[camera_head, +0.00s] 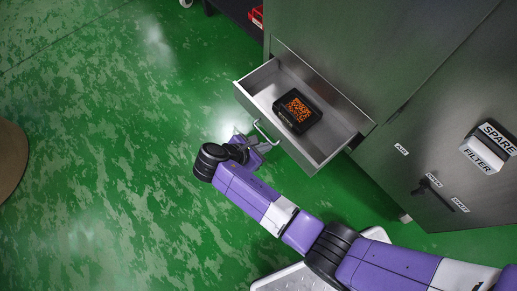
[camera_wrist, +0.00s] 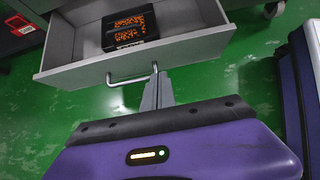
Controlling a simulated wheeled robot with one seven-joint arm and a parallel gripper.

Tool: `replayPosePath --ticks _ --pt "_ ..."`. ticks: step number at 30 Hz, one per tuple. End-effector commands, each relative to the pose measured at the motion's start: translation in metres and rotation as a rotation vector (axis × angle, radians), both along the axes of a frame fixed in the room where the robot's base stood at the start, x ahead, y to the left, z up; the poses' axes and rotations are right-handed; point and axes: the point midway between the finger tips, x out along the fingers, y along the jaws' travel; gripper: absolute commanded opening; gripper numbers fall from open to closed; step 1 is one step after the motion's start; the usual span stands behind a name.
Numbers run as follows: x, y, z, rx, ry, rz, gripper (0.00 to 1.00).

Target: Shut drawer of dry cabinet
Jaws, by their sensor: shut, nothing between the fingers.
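The dry cabinet (camera_head: 350,35) is a grey metal body at the upper right in the head view. Its drawer (camera_head: 343,127) is pulled out and shows its inside; the drawer front also shows in the wrist view (camera_wrist: 75,77). My gripper (camera_head: 247,140) is shut and empty, close to the handle's right end in the wrist view. I cannot tell whether it touches.
A white box labelled SPARE FILTER (camera_head: 488,146) and a black lever (camera_head: 432,188) are on the cabinet's right side. A dark shelf with a red item (camera_head: 257,15) stands at the top. A brown round object (camera_head: 10,158) is at the left edge. The green floor before the drawer is clear.

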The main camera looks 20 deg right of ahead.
Motion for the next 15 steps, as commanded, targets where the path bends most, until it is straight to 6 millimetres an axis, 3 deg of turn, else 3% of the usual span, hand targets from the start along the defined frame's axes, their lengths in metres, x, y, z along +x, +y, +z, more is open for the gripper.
replayPosePath --ticks 1,6,15 --pt "0.001 -0.007 -0.013 0.0 0.001 -0.003 0.0" --pt "0.008 -0.029 -0.035 0.001 0.0 -0.001 0.0" --pt "0.02 -0.06 -0.029 0.002 -0.002 0.0 0.0"
